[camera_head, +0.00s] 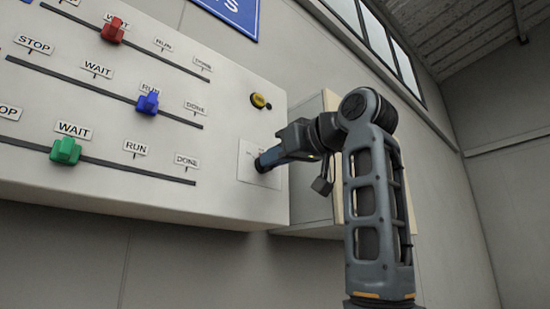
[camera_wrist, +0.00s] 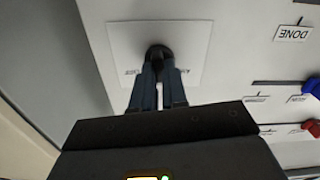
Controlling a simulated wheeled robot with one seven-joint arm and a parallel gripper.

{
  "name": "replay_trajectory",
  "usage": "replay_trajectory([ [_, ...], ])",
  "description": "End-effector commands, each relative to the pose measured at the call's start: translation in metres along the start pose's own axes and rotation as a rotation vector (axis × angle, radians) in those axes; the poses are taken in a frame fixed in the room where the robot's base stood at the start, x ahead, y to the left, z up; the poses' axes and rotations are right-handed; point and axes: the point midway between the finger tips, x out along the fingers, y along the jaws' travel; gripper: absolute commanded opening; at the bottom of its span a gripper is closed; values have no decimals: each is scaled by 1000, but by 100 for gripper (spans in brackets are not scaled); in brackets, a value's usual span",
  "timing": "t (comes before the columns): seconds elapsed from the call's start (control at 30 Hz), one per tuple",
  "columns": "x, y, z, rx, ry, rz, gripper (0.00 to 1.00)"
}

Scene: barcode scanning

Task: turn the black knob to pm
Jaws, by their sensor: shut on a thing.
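The black knob (camera_wrist: 159,52) sits on a pale square plate (camera_wrist: 185,35) in the wrist view, with partly hidden lettering at either side of it. My gripper (camera_wrist: 159,66) is shut on the knob, one blue finger on each side. In the head view my gripper (camera_head: 262,163) reaches the plate (camera_head: 246,153) at the lower right of the white panel, and the knob is mostly hidden behind the fingers. I cannot read which label the knob points at.
The white panel (camera_head: 225,75) carries sliders with red (camera_head: 113,31), blue (camera_head: 148,103) and green (camera_head: 66,151) handles, left of my gripper. An open cabinet door (camera_head: 333,150) stands right of the panel, close to my arm.

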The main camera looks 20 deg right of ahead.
Motion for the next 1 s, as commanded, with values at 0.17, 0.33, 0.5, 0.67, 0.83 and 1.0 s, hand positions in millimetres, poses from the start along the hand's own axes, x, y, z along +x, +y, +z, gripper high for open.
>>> replay_trajectory([
  [0.17, 0, 0, 1, 91, -2, -2, 0],
  [0.33, 0, 0, 1, 144, -2, -2, 0],
  [0.5, 0, 0, 1, 167, -2, -1, 0],
  [0.67, 0, 0, 1, 171, -2, -1, 0],
  [0.83, 0, 0, 0, 171, -2, -1, 0],
  [1.0, 0, 0, 0, 170, -1, -1, 22],
])
